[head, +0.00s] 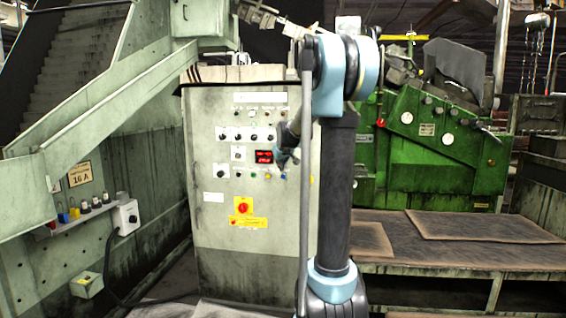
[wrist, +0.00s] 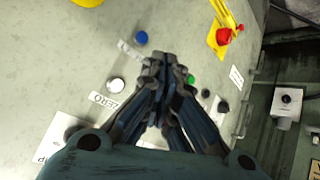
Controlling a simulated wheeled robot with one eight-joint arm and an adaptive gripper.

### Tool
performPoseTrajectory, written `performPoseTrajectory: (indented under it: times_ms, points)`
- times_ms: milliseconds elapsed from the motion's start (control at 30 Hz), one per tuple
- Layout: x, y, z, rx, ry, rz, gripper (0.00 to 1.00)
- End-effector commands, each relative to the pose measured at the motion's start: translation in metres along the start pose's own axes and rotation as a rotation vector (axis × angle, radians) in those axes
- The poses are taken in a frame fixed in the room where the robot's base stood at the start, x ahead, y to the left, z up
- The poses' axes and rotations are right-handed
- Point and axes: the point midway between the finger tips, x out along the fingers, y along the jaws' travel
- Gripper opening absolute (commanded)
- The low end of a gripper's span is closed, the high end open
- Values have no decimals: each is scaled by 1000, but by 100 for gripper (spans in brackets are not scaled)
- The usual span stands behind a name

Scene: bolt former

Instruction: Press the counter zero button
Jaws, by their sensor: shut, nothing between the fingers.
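A white button (wrist: 117,85) sits on the pale grey-green panel in the wrist view. A label reading ZERO (wrist: 103,99), turned in the picture, lies beside it. My gripper (wrist: 161,60) is shut and empty, its fingertips over the panel to the right of the white button and up from it. Whether the tips touch the panel cannot be told. In the head view my gripper (head: 283,160) is at the right part of the control cabinet (head: 215,240), just right of a red lit counter display (head: 264,156). My arm covers the cabinet's right side.
A blue button (wrist: 141,38) is beyond the fingertips, and a green button (wrist: 190,79) is right of the fingers. A red switch on a yellow plate (wrist: 224,36) is farther right. In the head view, a green machine (head: 430,145) stands behind a low platform (head: 390,235).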

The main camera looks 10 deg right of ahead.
Motion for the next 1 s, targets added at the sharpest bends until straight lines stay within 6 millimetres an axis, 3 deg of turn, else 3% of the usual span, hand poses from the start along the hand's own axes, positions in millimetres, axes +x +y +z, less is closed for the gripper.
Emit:
performPoseTrajectory:
  times_ms: [600,1000]
  points:
    - [47,35,-35,1,0,1,0]
    - [54,40,-39,0,0,0,0]
